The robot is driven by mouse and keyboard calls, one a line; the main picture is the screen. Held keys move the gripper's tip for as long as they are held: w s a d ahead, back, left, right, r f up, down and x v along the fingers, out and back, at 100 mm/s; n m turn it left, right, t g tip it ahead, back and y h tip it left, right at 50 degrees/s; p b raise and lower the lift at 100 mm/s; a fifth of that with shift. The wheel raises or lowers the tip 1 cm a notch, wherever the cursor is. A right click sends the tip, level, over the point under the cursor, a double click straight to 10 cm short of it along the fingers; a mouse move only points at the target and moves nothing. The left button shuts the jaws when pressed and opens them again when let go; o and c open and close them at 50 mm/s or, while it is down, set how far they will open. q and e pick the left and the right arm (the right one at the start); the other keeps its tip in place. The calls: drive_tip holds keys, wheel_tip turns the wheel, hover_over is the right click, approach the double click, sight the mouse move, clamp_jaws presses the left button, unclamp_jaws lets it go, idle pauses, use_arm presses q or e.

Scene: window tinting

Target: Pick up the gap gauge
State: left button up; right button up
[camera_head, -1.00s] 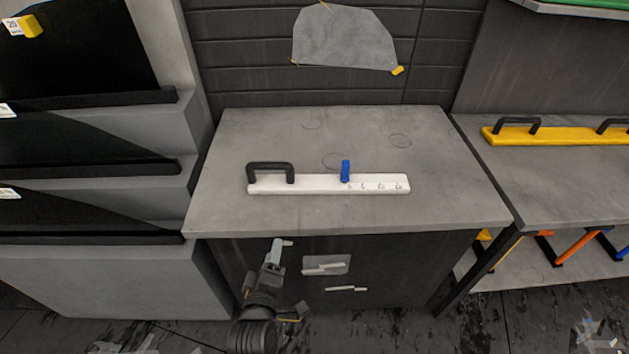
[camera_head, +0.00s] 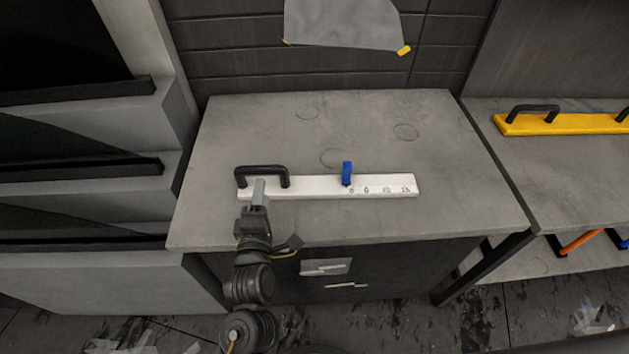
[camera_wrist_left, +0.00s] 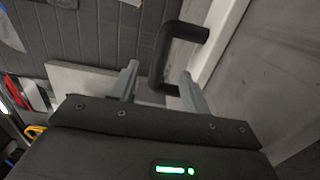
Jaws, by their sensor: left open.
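The gap gauge (camera_head: 330,187) is a white bar with a black handle (camera_head: 262,170) at its left end, a blue slider (camera_head: 347,174) and small marks to the right. It lies on the grey bench top. My left gripper (camera_head: 259,188) is at the bench's front side, with its fingers overlapping the handle end of the bar. In the left wrist view my left gripper (camera_wrist_left: 158,83) is open, and the black handle (camera_wrist_left: 172,48) shows beyond and partly between its fingers. I cannot tell whether they touch. My right gripper is not in view.
The grey bench top (camera_head: 440,150) is otherwise clear. A yellow bar with black handles (camera_head: 570,123) lies on the bench at right. Dark shelves (camera_head: 75,190) stand at left. A grey sheet (camera_head: 345,22) hangs on the back wall.

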sight(266, 174)
use_arm(q)
drive_tip(key=w, duration=0.2)
drive_tip(key=shift+w+d, duration=0.15)
drive_tip(key=shift+w, duration=0.25)
drive_tip(key=shift+w+f, duration=0.1)
drive_tip(key=shift+w, duration=0.15)
drive_tip(key=w+p, duration=0.2)
drive_tip(key=w, duration=0.3)
drive_tip(key=shift+d, duration=0.1)
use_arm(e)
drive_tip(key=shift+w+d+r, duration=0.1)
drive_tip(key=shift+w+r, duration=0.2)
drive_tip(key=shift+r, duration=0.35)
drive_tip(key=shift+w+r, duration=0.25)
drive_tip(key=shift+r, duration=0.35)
use_arm(q)
drive_tip(key=shift+c, duration=0.5)
clamp_jaws()
